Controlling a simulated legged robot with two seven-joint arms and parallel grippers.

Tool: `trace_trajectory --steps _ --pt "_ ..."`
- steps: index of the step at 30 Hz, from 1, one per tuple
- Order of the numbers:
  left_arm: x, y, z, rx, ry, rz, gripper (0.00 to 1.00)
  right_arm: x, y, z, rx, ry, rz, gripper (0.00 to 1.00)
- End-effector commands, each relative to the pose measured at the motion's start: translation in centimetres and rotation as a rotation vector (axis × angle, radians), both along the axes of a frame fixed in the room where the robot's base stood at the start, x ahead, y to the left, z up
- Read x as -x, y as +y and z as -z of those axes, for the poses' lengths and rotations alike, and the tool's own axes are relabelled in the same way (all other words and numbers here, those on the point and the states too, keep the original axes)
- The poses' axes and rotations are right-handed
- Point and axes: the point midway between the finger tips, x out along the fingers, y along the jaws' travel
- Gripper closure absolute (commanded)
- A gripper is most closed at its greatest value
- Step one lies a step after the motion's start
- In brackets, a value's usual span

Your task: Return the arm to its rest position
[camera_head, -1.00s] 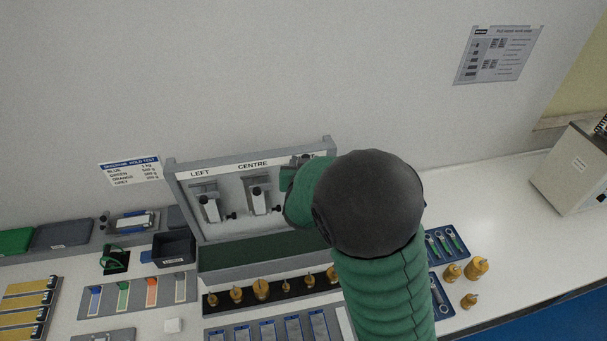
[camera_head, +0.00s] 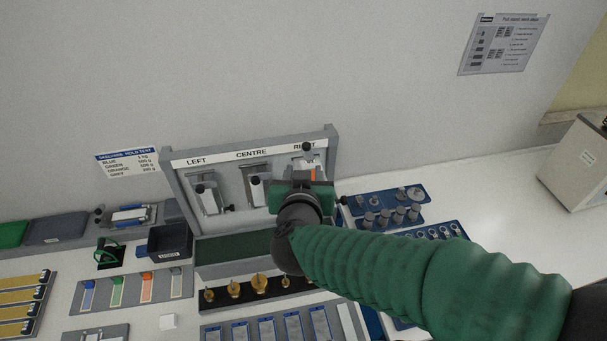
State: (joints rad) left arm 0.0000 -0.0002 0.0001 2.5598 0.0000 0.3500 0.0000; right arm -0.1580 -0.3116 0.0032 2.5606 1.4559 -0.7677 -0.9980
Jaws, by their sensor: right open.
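My right arm, in a green ribbed sleeve, comes in from the lower right of the head view. Its gripper (camera_head: 302,190) is in front of the right end of the grey test stand (camera_head: 330,160), and its fingers are mostly hidden behind its own green and black body. The stand has LEFT, CENTRE and right stations. The left clamp (camera_head: 208,198) and centre clamp (camera_head: 257,187) are in plain view. At the right station an orange strip (camera_head: 313,175) shows just above the gripper; I cannot tell whether they touch. My left gripper is not in view.
A row of brass weights (camera_head: 261,284) stands before the stand. Blue trays with grey fittings (camera_head: 400,213) lie right of it. Coloured strips lie in a grey rack (camera_head: 148,287) at left. A grey box machine (camera_head: 578,165) stands far right, with clear white bench before it.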

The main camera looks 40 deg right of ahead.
Motion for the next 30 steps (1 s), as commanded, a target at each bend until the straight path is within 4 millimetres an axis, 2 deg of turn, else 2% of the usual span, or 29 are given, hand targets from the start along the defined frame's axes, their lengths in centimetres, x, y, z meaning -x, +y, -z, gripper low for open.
trace_trajectory --steps 10,13,14,15,17,19,21,24,25,27,30 --pt "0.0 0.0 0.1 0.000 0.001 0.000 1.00 -0.3 0.2 0.2 0.000 -0.002 -0.014 0.57" --pt "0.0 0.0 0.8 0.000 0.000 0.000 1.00 -2.1 2.1 1.7 -0.023 -0.003 -0.118 0.57" --pt "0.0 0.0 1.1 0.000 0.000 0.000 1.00 -2.9 3.1 2.7 -0.037 0.003 -0.174 0.57" --pt "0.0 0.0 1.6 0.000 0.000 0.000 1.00 -3.9 5.0 4.4 -0.067 0.025 -0.263 0.57" --pt "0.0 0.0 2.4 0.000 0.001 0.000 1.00 -4.5 8.0 8.1 -0.127 0.101 -0.404 0.57" --pt "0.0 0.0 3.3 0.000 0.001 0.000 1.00 -3.4 11.1 13.4 -0.206 0.256 -0.546 0.57" --pt "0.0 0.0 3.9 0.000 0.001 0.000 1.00 -0.6 12.6 18.2 -0.271 0.445 -0.628 0.57" --pt "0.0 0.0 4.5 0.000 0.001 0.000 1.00 3.9 12.5 23.1 -0.318 0.689 -0.657 0.57" --pt "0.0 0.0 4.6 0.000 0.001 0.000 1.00 5.0 12.2 24.0 -0.324 0.746 -0.654 0.57" --pt "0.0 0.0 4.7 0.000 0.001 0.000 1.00 7.1 11.5 25.2 -0.327 0.844 -0.642 0.57" --pt "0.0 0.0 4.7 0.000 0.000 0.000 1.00 8.3 10.9 25.8 -0.325 0.902 -0.631 0.57"
